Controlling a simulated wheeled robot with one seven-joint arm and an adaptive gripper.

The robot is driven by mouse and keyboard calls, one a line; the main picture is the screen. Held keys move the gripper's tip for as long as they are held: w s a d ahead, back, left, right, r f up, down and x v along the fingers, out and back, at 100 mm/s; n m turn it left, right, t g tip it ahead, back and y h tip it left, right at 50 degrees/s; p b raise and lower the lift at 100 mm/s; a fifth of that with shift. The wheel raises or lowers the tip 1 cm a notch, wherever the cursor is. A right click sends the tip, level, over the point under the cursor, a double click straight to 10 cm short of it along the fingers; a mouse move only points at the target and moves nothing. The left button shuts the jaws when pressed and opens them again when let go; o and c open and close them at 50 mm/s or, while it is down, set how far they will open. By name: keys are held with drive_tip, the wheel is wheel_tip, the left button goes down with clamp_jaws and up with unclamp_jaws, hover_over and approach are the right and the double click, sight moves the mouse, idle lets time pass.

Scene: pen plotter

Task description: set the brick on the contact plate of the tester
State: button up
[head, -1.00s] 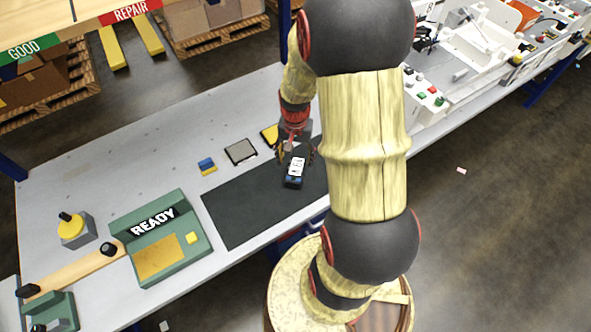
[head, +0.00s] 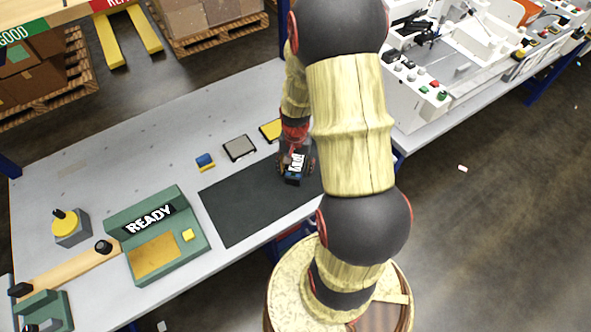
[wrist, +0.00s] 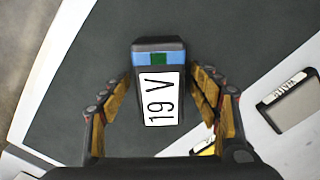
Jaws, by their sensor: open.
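In the wrist view my open gripper (wrist: 160,82) has one finger on each side of the brick, with small gaps visible. The tester (head: 196,244) is a green box at the left with a "READY" display. Its brass-coloured contact plate (head: 155,256) is bare, beside a yellow button (head: 188,235).
The dark mat (head: 235,210) is clear between the brick and the tester. Behind it lie a grey plate (head: 239,148), a blue-and-yellow block (head: 205,162) and a yellow piece (head: 270,130). A yellow-topped button box (head: 71,229) and a wooden arm (head: 70,268) stand left.

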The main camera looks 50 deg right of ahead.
drive_tip(key=shift+c, duration=1.1)
drive_tip(key=c, duration=1.3)
clamp_jaws()
drive_tip(key=shift+r, duration=0.15)
